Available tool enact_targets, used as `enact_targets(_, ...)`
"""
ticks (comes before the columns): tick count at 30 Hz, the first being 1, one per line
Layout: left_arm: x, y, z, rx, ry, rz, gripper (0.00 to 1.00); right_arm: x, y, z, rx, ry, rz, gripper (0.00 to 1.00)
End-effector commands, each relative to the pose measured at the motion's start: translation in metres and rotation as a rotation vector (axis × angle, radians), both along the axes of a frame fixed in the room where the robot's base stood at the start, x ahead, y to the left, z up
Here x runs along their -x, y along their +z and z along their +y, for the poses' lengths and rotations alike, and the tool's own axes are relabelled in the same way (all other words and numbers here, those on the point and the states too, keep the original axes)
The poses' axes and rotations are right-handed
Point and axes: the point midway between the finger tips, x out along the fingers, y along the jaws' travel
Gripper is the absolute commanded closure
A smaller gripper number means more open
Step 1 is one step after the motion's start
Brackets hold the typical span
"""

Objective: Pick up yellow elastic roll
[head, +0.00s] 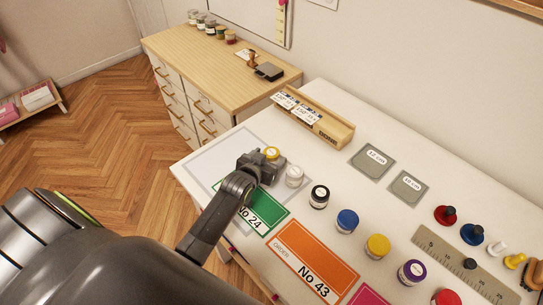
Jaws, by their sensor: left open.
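Another yellow roll (377,246) stands farther right in the row. My right gripper is not in view.
A white roll (294,176) stands right beside my left gripper. Black (319,196), blue (347,221) and purple (412,272) rolls continue the row. Green (252,216) and orange (310,262) order cards lie in front. A wooden box (335,134) stands behind.

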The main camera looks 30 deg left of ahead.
Motion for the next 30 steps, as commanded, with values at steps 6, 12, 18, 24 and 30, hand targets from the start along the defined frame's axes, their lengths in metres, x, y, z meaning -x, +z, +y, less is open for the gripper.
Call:
enact_targets(6,-0.0031,-0.0016,0.0002,0.0,0.0,0.0,0.29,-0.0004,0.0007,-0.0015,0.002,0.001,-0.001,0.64)
enact_targets(12,-0.003,-0.0015,0.0002,0.0,0.0,0.0,0.42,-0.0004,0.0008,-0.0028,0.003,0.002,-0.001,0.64)
enact_targets(18,-0.0029,-0.0014,0.0002,0.0,0.0,0.0,0.68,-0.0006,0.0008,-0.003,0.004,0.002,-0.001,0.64)
enact_targets(24,-0.0028,-0.0013,0.0001,0.0,0.0,-0.001,0.77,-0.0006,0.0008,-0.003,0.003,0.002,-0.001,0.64)
enact_targets(30,-0.0034,0.0053,0.0001,-0.001,0.0,-0.003,0.77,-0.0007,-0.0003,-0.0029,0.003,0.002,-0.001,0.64)
